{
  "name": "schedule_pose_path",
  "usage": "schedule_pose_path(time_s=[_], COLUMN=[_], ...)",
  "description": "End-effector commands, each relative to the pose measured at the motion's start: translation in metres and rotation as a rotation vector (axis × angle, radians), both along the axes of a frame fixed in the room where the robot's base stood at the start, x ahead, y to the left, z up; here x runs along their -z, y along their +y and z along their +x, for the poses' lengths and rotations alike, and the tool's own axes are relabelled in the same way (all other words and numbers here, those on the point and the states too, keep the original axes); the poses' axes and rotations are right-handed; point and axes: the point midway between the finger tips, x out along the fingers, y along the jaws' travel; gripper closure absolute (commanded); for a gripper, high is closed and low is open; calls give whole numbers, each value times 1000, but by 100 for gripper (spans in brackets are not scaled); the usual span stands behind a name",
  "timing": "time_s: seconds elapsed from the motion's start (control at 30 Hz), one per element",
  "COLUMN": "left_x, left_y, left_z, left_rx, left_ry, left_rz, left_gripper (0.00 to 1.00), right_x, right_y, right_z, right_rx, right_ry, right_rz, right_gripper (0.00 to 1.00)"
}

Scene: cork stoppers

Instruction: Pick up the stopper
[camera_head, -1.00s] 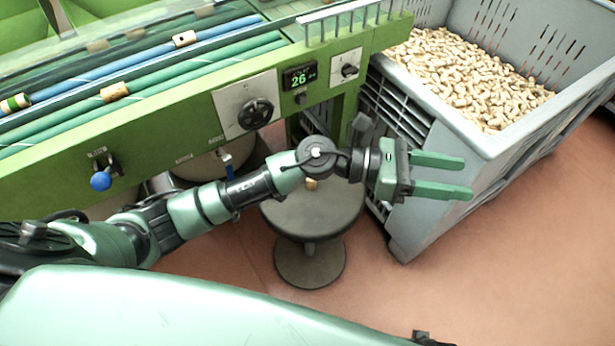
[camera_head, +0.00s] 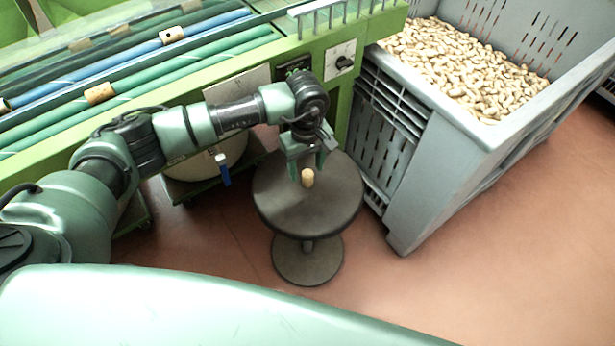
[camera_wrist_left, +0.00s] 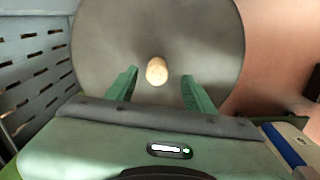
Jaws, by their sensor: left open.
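A small tan cork stopper (camera_head: 307,178) stands on the round dark stool top (camera_head: 335,205). My left gripper (camera_head: 307,168) is above the stool, pointing down, with its fingers apart near the stopper. In the left wrist view the stopper (camera_wrist_left: 157,71) shows just beyond and between the two green fingertips of my left gripper (camera_wrist_left: 159,74). Nothing is held between the fingers. Whether the fingertips are level with the stopper is hard to tell. My right gripper is not in view.
A grey slatted crate (camera_head: 420,190) full of corks (camera_head: 465,70) stands right of the stool. A green machine with rollers (camera_head: 180,85) runs behind and left. One cork (camera_head: 100,93) lies on a green roller, another (camera_head: 172,35) on a blue one. The floor in front is clear.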

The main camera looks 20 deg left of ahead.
Motion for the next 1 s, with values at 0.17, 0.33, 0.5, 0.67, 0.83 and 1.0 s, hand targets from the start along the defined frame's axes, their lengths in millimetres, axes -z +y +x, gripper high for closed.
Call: schedule_pose_path(time_s=[0.17, 0.33, 0.5, 0.67, 0.83, 1.0], left_x=[29, 40, 40, 39, 39, 38], left_y=[-3, -3, -3, -3, -3, -3], left_z=[2, 2, 3, 2, 2, 3], left_rx=[-1, 0, 0, 0, 0, 0], left_ry=[4, 1, 0, 0, 0, -1], left_rz=[-1, -2, -3, -3, -3, -4], left_gripper=[47, 47, 47, 83, 100, 100], right_x=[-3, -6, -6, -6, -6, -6], right_y=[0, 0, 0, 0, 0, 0], right_z=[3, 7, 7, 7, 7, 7], right_rx=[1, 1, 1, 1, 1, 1], right_ry=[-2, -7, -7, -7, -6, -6], right_rz=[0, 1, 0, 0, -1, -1], right_gripper=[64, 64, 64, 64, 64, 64])
